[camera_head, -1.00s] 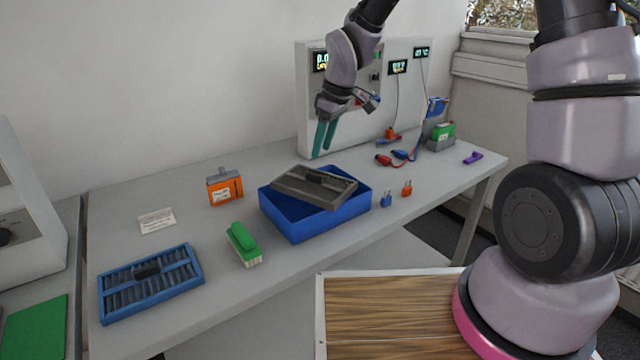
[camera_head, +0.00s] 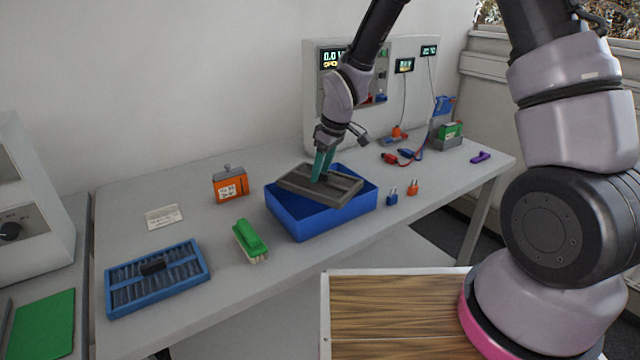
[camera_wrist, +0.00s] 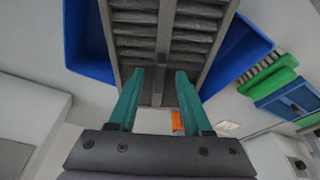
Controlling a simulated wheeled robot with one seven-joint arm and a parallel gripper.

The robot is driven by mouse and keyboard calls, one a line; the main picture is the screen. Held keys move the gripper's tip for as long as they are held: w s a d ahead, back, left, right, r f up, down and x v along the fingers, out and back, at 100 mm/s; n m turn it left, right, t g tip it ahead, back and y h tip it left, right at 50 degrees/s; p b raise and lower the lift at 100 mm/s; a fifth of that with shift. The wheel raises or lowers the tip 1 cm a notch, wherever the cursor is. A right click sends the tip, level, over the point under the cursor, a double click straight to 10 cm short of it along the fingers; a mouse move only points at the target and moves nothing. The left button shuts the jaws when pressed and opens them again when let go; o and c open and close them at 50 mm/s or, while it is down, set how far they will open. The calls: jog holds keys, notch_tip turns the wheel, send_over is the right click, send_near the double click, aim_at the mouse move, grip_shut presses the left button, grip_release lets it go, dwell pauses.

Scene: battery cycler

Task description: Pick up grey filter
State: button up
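The grey filter (camera_head: 345,188) is a flat framed panel with dark pleats and a raised middle bar. It lies tilted across the top of a blue tray (camera_head: 310,225). In the wrist view the grey filter (camera_wrist: 205,25) fills the upper middle, with the blue tray (camera_wrist: 85,40) around it. My gripper (camera_head: 321,178) has green fingers and points down at the filter's middle. In the wrist view my gripper (camera_wrist: 161,73) is open, with one fingertip on each side of the bar. I cannot tell whether the fingertips touch it.
A blue-framed filter (camera_head: 190,282), green brush (camera_head: 250,240) and orange box (camera_head: 230,185) stand left of the tray. Small blue (camera_head: 392,197) and orange (camera_head: 413,187) padlocks sit to its right. The cycler (camera_head: 390,90) stands behind.

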grip_shut()
